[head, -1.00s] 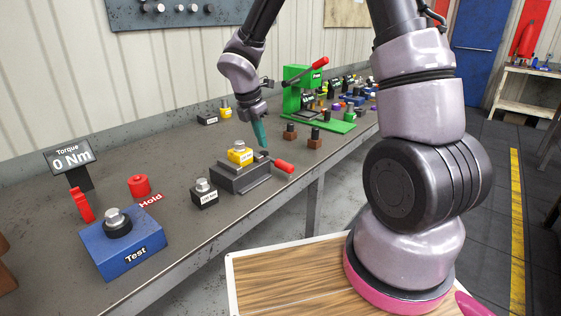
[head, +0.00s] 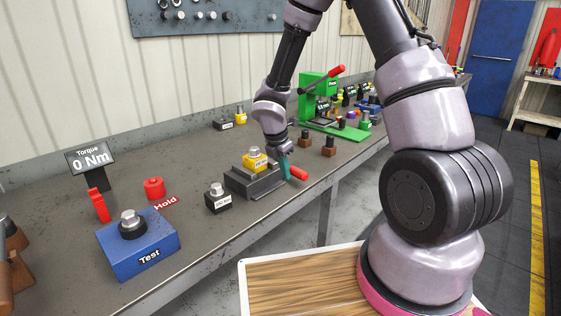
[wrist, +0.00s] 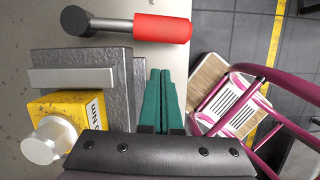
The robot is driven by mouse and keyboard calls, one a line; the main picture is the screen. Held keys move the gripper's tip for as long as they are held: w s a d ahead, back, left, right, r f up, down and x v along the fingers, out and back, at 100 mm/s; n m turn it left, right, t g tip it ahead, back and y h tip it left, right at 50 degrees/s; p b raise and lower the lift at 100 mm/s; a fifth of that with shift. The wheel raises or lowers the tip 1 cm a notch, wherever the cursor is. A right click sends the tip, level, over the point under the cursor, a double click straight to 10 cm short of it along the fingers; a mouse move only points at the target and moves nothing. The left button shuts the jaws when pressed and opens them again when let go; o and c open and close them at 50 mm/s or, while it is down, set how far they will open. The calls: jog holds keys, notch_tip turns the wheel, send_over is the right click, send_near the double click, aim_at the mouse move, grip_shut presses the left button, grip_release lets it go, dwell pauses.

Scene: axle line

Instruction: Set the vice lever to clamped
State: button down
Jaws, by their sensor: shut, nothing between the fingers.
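The vice (head: 256,183) is a dark grey block on the bench with a yellow block (head: 255,160) seated in it. Its lever has a red handle (head: 298,173) pointing right, toward the bench's front edge. In the wrist view the red handle (wrist: 162,28) extends right from a dark pivot (wrist: 77,21), beyond the fingertips. My gripper (head: 285,166) is at the right side of the vice, close to the handle. Its teal fingers (wrist: 160,75) are shut with nothing between them, and a gap shows between them and the handle in the wrist view.
A black block with a metal nut (head: 217,197) stands left of the vice. The blue Test block (head: 140,254), red Hold button (head: 154,188) and torque display (head: 90,157) are further left. Brown blocks (head: 328,147) and the green press (head: 318,100) stand behind.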

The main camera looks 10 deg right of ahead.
jog(key=shift+w+d+f, duration=0.15)
jog(key=shift+w+d, duration=0.2)
jog(key=shift+d, duration=0.25)
jog(key=shift+w+d+f, duration=0.15)
jog(key=shift+w+d, duration=0.2)
jog(key=shift+d, duration=0.25)
jog(key=shift+d, duration=0.1)
